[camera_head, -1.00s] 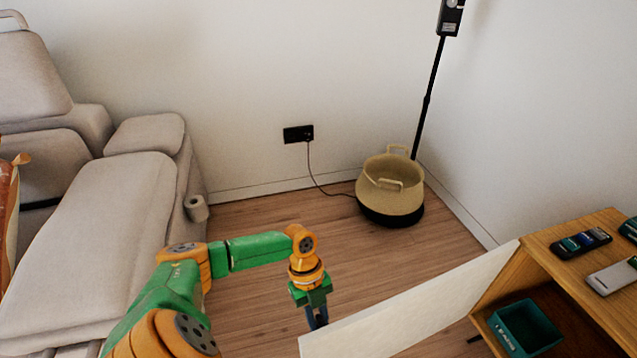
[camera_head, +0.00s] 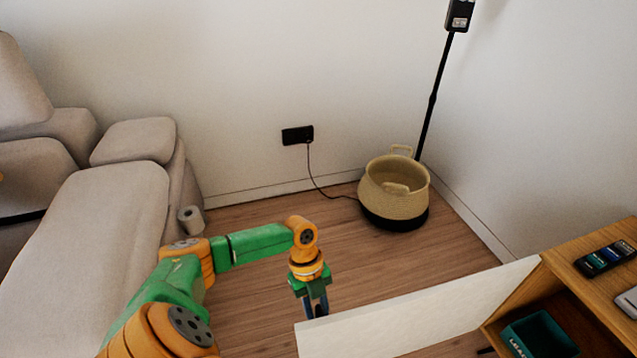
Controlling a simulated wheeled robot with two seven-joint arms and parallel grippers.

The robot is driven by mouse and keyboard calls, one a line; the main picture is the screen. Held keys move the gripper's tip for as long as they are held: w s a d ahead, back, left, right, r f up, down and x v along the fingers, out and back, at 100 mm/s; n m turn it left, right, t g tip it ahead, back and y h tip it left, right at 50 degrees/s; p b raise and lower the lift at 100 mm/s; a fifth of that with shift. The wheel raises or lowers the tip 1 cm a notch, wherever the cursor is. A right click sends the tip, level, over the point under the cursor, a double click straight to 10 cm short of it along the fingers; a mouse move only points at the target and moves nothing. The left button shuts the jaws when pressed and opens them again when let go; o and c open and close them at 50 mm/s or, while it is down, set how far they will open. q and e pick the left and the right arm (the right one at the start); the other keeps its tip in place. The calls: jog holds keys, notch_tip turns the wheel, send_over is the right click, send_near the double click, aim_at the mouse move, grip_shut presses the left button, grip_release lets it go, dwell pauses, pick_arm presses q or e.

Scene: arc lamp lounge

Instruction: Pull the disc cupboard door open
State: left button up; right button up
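The cupboard door (camera_head: 420,312) is a pale, flat panel. It stands swung out from the wooden cupboard (camera_head: 555,272) at the lower right and reaches left across the floor. The cupboard's inside is partly visible, with a teal box (camera_head: 540,336) in it. My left gripper (camera_head: 315,308) points down at the door's free left end, just beyond its top edge. Its dark fingertips are partly hidden by the door, so I cannot tell their gap or whether they touch it. My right gripper is not in view.
A woven basket (camera_head: 394,190) stands on the floor by the corner, near a black lamp pole (camera_head: 430,105). A light sofa (camera_head: 95,225) fills the left. Cased items (camera_head: 606,258) lie on the cupboard top.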

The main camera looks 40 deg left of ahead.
pick_arm(q)
jog(key=shift+o, duration=1.1)
jog(key=p+v, duration=0.1)
jog(key=v, duration=0.6)
jog(key=shift+p, duration=0.3)
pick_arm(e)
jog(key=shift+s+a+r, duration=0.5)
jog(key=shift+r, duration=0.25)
pick_arm(q)
jog(key=shift+a, duration=0.1)
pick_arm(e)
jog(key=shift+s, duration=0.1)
